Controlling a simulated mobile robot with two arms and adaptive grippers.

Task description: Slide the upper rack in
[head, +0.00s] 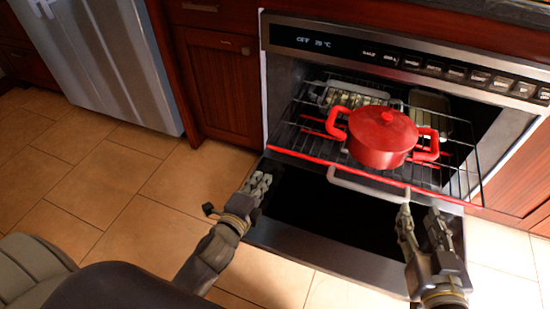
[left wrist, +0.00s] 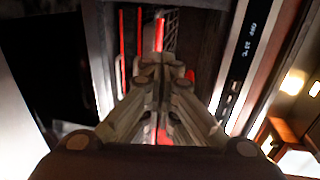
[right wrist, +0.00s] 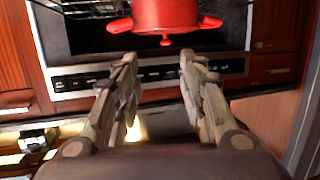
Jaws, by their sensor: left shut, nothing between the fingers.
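The upper rack (head: 455,175) is a dark wire rack with a red front bar, and it sticks out of the open oven. A red lidded pot (head: 380,138) with two side handles stands on it; the pot also shows upside down in the right wrist view (right wrist: 178,15). My left gripper (head: 262,180) is shut and empty, left of the rack near the open door's left side. In the left wrist view its fingers (left wrist: 163,68) meet in front of the red bars. My right gripper (head: 422,212) is open and empty, in front of the rack's right part, its fingertips apart.
The open oven door (head: 300,245) lies flat below the rack. A grey curved bar (head: 365,187) shows just under the rack's front. A pan (head: 430,103) sits further back inside. The control panel (head: 400,62) runs above. Tiled floor (head: 110,190) is clear at left.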

